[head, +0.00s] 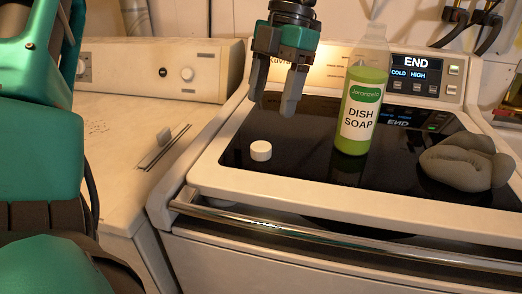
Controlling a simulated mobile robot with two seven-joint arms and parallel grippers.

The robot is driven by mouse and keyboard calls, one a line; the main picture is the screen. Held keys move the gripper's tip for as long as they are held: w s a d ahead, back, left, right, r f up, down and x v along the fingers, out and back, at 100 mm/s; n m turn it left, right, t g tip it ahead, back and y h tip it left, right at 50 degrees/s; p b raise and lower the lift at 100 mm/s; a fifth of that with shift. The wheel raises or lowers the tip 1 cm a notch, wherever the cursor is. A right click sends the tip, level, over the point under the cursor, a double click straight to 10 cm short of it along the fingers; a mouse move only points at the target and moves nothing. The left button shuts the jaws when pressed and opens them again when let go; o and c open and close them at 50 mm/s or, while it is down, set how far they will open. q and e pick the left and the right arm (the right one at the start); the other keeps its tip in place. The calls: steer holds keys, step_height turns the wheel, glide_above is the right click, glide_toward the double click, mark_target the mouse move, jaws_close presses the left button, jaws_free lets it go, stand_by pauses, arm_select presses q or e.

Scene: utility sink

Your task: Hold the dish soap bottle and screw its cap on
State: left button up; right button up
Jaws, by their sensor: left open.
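The dish soap bottle (359,112) stands upright on the dark glass top of the right machine, its label facing me. It is filled with green soap and its upper part is clear. A small white cap (261,151) lies apart from it on the same glass, to the left and nearer me. My left gripper (273,104) points down above and slightly behind the cap, left of the bottle. Its fingers are apart with nothing between them. My right gripper is not in view.
A crumpled grey cloth-like lump (466,161) lies right of the bottle. A control panel (418,75) reading "END" stands behind. A metal handle bar (330,238) runs along the front. Another white machine (120,150) is at left. The glass between cap and bottle is clear.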

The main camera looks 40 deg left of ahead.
mark_target(261, 145)
arm_select(q)
steer(key=x, duration=0.3)
steer(key=shift+f, duration=0.4)
steer(key=f, duration=0.2)
steer(key=a+f, duration=0.1)
steer(key=f, duration=0.1)
steer(key=shift+s+f+b, duration=0.1)
steer(key=shift+s+b, duration=0.05)
steer(key=shift+b, duration=0.2)
steer(key=shift+s+d+f, duration=0.1)
steer(key=shift+s+f, duration=0.1)
steer(key=shift+f, duration=0.3)
steer(key=c, duration=1.1)
